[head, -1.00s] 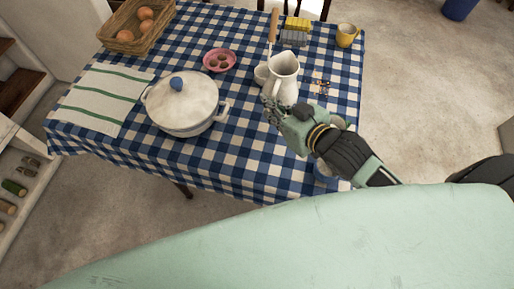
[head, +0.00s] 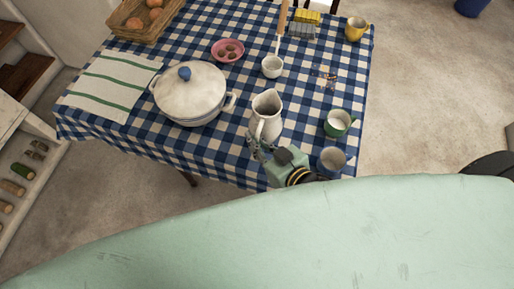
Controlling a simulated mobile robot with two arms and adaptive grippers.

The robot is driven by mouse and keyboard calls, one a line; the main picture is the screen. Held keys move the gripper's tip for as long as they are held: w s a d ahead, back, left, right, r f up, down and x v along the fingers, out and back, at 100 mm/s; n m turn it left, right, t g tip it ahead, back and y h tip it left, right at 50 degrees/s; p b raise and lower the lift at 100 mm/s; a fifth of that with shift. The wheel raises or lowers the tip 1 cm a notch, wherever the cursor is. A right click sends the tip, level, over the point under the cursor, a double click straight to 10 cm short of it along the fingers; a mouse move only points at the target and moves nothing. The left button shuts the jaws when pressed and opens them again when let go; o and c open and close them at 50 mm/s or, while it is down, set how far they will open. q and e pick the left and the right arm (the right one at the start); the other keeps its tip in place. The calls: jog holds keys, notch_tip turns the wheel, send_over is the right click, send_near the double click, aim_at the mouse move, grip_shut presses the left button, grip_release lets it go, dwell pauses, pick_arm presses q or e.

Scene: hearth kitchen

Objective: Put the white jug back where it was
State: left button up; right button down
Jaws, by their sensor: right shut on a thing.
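The white jug (head: 266,108) is upright near the front edge of the checked table, with its handle towards me. My right gripper (head: 260,148) is at the jug's near side, around the handle, and shut on it. The fingertips are partly hidden against the jug, and I cannot tell whether its base touches the cloth. My left gripper is not in view.
A lidded white pot (head: 190,95) stands left of the jug. A small white cup (head: 272,67) stands behind it. A green mug (head: 338,123) and a blue-grey cup (head: 331,160) stand to the right. Checked cloth (head: 300,100) lies bare between them.

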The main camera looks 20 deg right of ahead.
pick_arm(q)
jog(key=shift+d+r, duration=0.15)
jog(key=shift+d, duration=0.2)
pick_arm(e)
jog(key=shift+f, duration=1.9)
jog(key=shift+f, duration=0.1)
jog(key=c, duration=1.9)
grip_release()
jog(key=shift+f, duration=0.1)
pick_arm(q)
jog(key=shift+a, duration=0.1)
pick_arm(e)
jog(key=shift+o, duration=0.2)
jog(key=shift+s, duration=0.1)
jog(key=shift+s+d, duration=0.1)
jog(key=shift+s, duration=0.2)
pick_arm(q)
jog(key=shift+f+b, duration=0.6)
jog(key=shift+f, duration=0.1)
pick_arm(e)
jog(key=v, duration=1.1)
jog(key=shift+r, duration=0.25)
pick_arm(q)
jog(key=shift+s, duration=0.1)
pick_arm(e)
jog(key=shift+s+d+f, duration=0.1)
jog(key=shift+s+d, duration=0.05)
jog(key=shift+s, duration=0.05)
